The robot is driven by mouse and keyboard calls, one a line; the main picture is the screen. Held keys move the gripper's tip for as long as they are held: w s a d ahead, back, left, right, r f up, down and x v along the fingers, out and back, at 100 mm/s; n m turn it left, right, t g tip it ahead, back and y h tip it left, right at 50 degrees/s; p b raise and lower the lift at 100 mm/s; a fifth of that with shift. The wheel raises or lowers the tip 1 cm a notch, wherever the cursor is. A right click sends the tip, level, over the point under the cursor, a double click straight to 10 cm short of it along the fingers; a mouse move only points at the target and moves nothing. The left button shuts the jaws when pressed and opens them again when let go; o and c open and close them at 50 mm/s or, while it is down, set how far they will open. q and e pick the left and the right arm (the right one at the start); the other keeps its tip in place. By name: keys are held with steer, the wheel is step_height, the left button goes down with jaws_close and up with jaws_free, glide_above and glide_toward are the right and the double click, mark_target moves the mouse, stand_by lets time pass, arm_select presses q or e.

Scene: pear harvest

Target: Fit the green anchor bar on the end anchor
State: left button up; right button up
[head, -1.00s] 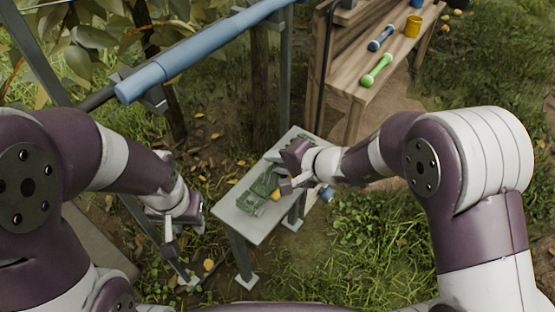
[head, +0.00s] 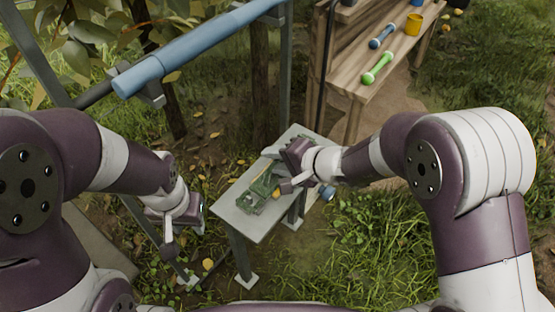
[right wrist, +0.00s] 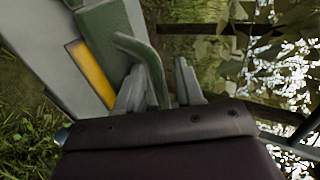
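The bright green bar (head: 377,68) with thick ends lies on the wooden bench, away from both grippers. A dark green fixture with a yellow strip, seemingly the end anchor (head: 258,195), is on the small grey table. In the right wrist view a bent green lever (right wrist: 135,45) rises from the fixture (right wrist: 106,35). My right gripper (head: 288,184) is over the fixture; in its wrist view its fingers (right wrist: 160,85) are apart, with the lever's end between them, nearer the left finger. My left gripper (head: 170,235) hangs left of the table; its finger opening is unclear.
The small grey table (head: 238,222) stands in grass. A long blue tube (head: 200,50) crosses above, at upper left.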

steer(key=shift+s+d+f, duration=0.1)
steer(key=shift+s+f, duration=0.05)
steer(key=shift+f, duration=0.05)
